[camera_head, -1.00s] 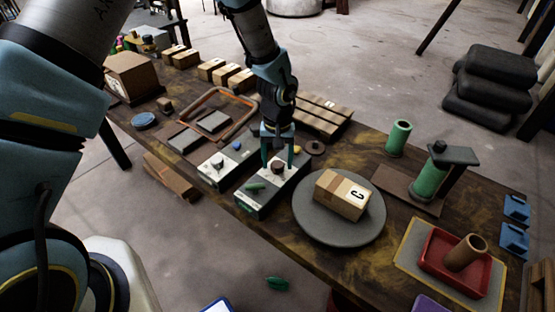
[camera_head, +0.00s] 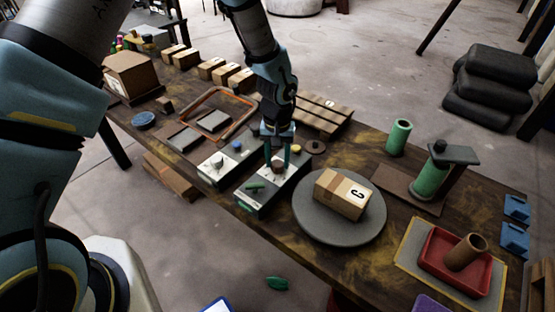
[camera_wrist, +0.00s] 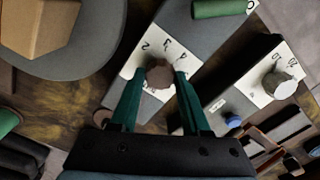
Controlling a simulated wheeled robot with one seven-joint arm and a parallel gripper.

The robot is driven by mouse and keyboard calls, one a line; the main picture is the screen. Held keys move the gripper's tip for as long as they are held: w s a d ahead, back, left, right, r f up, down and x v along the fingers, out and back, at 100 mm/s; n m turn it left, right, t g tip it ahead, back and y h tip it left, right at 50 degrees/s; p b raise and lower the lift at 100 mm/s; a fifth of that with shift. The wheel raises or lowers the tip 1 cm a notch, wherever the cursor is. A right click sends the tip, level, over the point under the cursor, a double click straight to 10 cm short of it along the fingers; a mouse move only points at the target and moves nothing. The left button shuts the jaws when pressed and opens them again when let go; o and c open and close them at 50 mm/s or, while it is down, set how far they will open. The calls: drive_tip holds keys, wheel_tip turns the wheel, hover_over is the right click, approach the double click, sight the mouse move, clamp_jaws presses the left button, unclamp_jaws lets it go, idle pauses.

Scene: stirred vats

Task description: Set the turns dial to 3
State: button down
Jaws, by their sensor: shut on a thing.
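My gripper (camera_head: 278,160) points down over the control box (camera_head: 250,200) near the front edge of the table. Its two green fingers are shut on a brown dial (camera_wrist: 159,74), one finger on each side, as the wrist view shows. The dial also shows between the fingers in the head view (camera_head: 277,166). Small black marks surround the dial on the white panel (camera_wrist: 150,48); a 2 seems readable, the others are too small to be sure of. Which mark the dial points to cannot be told. A green handle (camera_wrist: 222,8) lies on the same box.
A second box (camera_head: 218,168) with a grey dial (camera_wrist: 278,84) and a blue button (camera_wrist: 234,122) stands beside it. A round grey turntable (camera_head: 340,230) bearing a carton (camera_head: 342,194) is close on the right. An orange frame (camera_head: 235,128) lies behind left.

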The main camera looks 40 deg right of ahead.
sight(278, 163)
drive_tip(key=m+b, duration=0.1)
drive_tip(key=m, duration=0.3)
drive_tip(key=shift+m+b, duration=0.5)
drive_tip(key=shift+m, duration=1.6)
drive_tip(key=shift+c, duration=1.9)
unclamp_jaws()
wheel_tip(278, 163, up, 11)
drive_tip(key=b, duration=0.2)
